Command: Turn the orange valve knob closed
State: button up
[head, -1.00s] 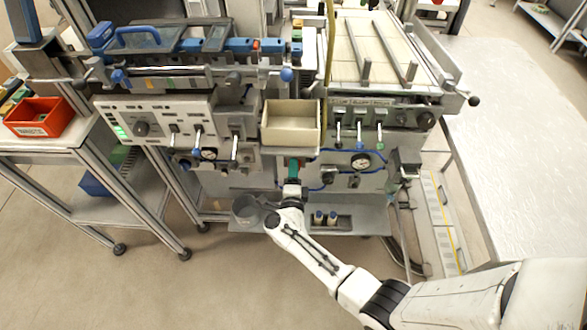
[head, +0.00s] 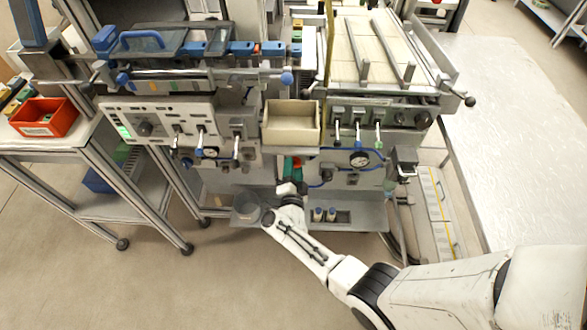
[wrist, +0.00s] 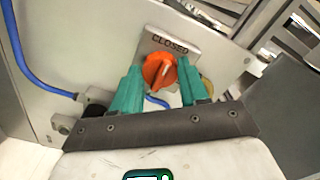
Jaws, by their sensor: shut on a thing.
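The orange valve knob (wrist: 158,71) sits on a grey-white panel in the wrist view, below a plate marked "CLOSED" (wrist: 170,44). In the head view my gripper (head: 290,169) reaches the lower front of the bench machine, below the beige bin. The knob is mostly hidden there by the gripper and wrist.
A blue hose (wrist: 42,84) runs along the panel at left. Black fittings (wrist: 95,100) lie close to the left finger. The floor in front is clear.

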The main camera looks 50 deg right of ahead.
jog(key=shift+f, duration=0.1)
dwell(0.3)
jog(key=o, duration=1.1)
jog(key=shift+c, duration=0.2)
jog(key=p+v, duration=0.1)
jog(key=v, duration=1)
jog(key=shift+d, duration=0.1)
